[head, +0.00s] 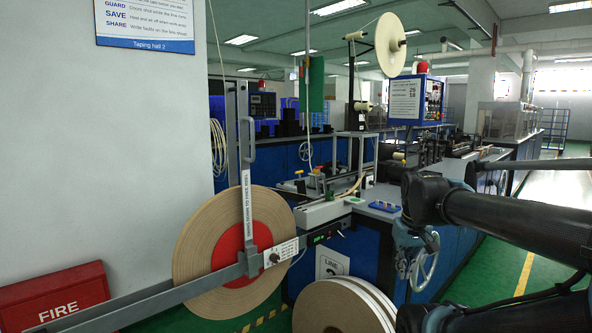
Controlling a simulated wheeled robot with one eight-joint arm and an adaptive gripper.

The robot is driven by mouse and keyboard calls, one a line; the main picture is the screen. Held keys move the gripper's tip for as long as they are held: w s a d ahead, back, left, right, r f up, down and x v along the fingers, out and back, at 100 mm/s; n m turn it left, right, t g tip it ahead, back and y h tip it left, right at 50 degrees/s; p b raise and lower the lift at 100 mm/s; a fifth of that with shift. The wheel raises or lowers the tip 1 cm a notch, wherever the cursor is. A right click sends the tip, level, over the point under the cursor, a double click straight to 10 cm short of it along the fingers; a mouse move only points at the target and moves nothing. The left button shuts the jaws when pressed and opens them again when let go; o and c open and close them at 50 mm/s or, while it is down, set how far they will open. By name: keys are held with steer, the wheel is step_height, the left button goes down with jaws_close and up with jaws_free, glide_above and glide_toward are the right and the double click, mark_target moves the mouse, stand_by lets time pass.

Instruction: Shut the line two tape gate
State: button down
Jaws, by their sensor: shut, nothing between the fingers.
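A long grey rail (150,301) runs from the lower left across a large tan tape reel (205,240) with a red centre. A pale lettered lever (247,205) with a grey loop handle (247,140) stands upright from a bracket on the rail. It looks like the tape gate, but its lettering is too small to read. A white label with a dark knob (279,252) sits beside its foot. A partly hidden "LINE" sign (331,262) hangs below the bench. My gripper (406,272) seems to show small below my dark wrist, shut and empty, well right of the lever.
More reels (335,305) stand low in front of the bench. A handwheel (425,268) is close by my wrist. A red FIRE box (55,298) stands at the lower left by the wall. Green floor with a yellow line (524,272) is clear at the right.

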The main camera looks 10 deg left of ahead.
steer(key=w+a+r+n+y, duration=0.2)
steer(key=w+a+r+n, duration=0.5)
steer(key=w+a+r, duration=1.8)
steer(key=w+a+r+n, duration=0.2)
steer(key=w+a+r, duration=0.45)
steer(key=a, duration=0.45)
step_height(320, 180, down, 10)
steer(key=w+a+y, duration=0.1)
steer(key=w+a, duration=0.2)
steer(key=shift+s+d+f, duration=0.1)
steer(key=shift+s+d, duration=1.35)
steer(key=shift+d, duration=0.3)
steer(key=shift+s, duration=0.1)
